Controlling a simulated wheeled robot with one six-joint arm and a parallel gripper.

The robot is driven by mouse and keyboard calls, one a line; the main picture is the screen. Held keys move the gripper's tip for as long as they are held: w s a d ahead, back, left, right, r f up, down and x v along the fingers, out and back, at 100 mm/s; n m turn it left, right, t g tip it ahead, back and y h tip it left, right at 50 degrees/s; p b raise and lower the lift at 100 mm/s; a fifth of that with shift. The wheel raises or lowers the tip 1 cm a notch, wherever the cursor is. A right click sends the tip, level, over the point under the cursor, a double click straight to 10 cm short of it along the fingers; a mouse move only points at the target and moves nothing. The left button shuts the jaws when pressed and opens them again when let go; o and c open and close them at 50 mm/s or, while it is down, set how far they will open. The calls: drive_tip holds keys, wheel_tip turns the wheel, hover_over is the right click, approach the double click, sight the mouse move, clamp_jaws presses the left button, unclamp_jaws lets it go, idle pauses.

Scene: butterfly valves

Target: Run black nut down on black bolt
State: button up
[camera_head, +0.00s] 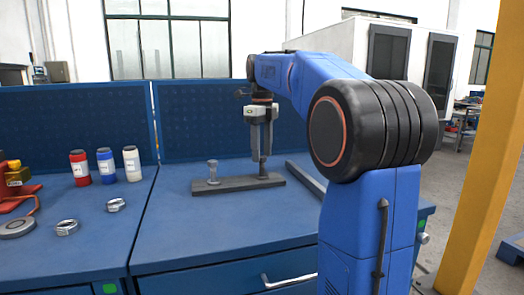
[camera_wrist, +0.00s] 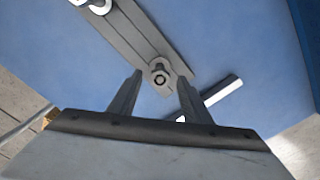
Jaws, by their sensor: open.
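A dark grey bar (camera_head: 237,184) lies on the blue bench top and bears two upright bolts. The black bolt (camera_head: 263,173) stands at the bar's right end, directly below my gripper (camera_head: 262,157). In the wrist view the black bolt's end shows as a small round top (camera_wrist: 159,77) with the black nut (camera_wrist: 160,68) seeming to sit around it. My gripper (camera_wrist: 160,80) is open, pointing down, with one finger on each side of this bolt. I cannot tell how high the nut sits on the thread. Contact with the fingers is not clear.
A silver bolt (camera_head: 213,171) stands at the bar's left end. A loose grey bar (camera_head: 306,177) lies right of it, near my arm. Loose metal rings (camera_head: 67,227) and red, blue and white bottles (camera_head: 106,166) are on the left bench. The bench front is clear.

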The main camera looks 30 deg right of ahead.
wheel_tip(320, 180, up, 12)
idle(0.6)
drive_tip(key=shift+s, duration=0.1)
